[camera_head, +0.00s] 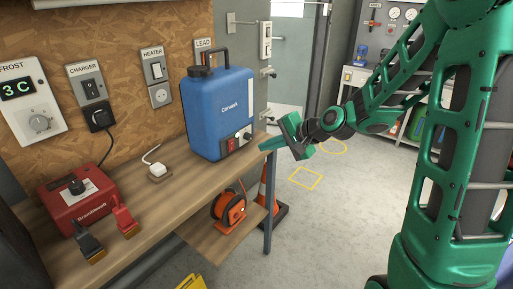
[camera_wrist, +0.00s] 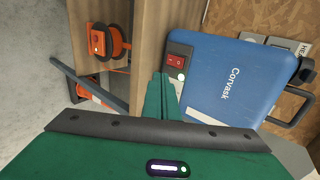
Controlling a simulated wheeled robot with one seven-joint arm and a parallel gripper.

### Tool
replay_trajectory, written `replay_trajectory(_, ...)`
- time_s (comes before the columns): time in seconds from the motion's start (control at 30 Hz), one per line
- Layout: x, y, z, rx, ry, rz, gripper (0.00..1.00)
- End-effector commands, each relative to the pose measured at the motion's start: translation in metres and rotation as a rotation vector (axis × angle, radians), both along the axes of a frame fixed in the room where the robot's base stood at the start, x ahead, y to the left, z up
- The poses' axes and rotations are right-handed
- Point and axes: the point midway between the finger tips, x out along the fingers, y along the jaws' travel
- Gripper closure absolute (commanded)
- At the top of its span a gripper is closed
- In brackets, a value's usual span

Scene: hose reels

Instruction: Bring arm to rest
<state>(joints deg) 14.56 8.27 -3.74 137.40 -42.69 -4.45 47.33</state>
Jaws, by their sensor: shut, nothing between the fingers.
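My green arm reaches in from the right in the head view. My gripper (camera_head: 267,146) is at its end, just right of the lower front of a blue Corvask unit (camera_head: 222,105) on the wooden bench (camera_head: 185,178). The fingers are together with nothing between them. In the wrist view the closed green fingertips (camera_wrist: 161,90) point towards the bench edge, beside the blue unit (camera_wrist: 228,80) and its red switch (camera_wrist: 176,62). I cannot tell whether the fingertips touch anything.
A red charger (camera_head: 77,202) with two clamps and a white plug (camera_head: 157,170) sit on the bench. An orange reel (camera_head: 229,208) is on the lower shelf. An orange cone (camera_head: 264,200) stands beside the bench leg. Open floor lies to the right.

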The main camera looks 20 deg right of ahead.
Motion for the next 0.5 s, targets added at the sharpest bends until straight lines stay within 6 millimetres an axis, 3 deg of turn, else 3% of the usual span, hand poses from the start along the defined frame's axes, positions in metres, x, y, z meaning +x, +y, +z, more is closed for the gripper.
replay_trajectory(0.5, -0.0081, -0.0073, 0.0049, 0.0, 0.0, -0.001, 1.0)
